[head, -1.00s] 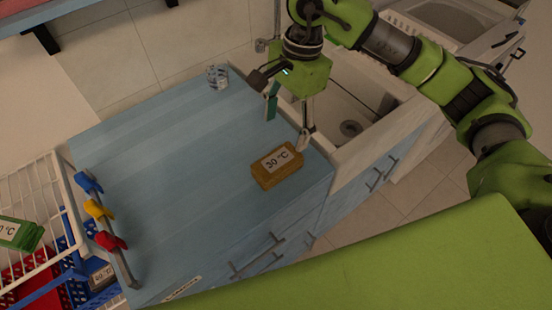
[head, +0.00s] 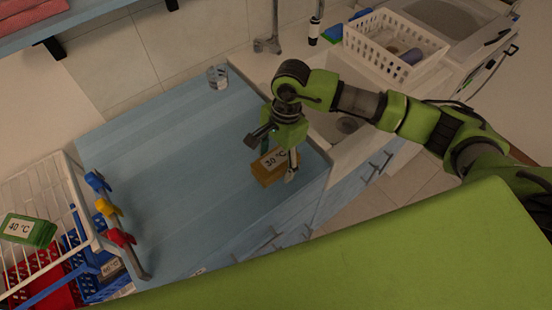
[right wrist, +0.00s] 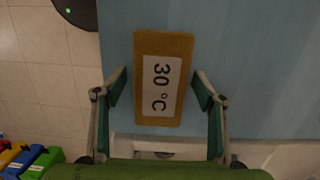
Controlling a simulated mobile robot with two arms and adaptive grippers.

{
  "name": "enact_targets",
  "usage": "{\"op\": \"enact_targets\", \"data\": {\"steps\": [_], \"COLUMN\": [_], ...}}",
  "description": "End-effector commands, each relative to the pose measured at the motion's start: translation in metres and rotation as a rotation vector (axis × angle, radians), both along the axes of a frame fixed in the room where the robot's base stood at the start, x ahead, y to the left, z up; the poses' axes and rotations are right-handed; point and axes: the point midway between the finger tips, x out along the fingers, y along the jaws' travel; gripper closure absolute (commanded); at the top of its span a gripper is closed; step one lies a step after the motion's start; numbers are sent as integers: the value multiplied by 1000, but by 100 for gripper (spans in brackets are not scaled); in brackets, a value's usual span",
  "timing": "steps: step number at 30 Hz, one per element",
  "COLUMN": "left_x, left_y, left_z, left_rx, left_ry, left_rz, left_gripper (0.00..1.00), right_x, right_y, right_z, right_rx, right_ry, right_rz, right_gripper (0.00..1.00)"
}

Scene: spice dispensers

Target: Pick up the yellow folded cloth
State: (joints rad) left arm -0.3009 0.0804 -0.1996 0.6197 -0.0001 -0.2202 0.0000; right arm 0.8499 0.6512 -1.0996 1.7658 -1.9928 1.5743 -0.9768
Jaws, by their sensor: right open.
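The yellow folded cloth (head: 264,176) with a white "30 °C" label lies on the blue countertop near its right front corner. My right gripper (head: 272,160) is above it, pointing down, and hides part of it in the head view. In the right wrist view the cloth (right wrist: 163,60) lies ahead of and between the two open fingers of the gripper (right wrist: 160,92), with a gap on both sides. The fingers hold nothing. My left gripper is not in view.
The blue countertop (head: 160,160) is mostly clear. A glass (head: 217,77) stands at its back edge. A rack with blue, yellow and red clips (head: 108,208) and a white wire basket (head: 45,180) with a green cloth (head: 27,230) are at left. The sink (head: 345,125) is at right.

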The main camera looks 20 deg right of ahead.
Motion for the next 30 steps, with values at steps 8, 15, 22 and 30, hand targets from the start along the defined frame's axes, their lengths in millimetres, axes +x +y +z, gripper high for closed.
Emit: {"op": "enact_targets", "data": {"steps": [8, 15, 22, 30], "left_x": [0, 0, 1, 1], "left_y": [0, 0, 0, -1], "left_z": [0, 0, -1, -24], "left_rx": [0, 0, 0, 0], "left_ry": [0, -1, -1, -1], "left_rz": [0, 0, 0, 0], "left_gripper": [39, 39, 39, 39], "right_x": [0, 0, 0, 2], "right_y": [0, 0, 0, 1], "right_z": [-2, -1, 0, 22], "right_rx": [0, 0, 1, 2], "right_ry": [-1, -1, -2, -8], "right_rz": [1, 0, 0, 2], "right_gripper": [49, 79, 79, 79]}}
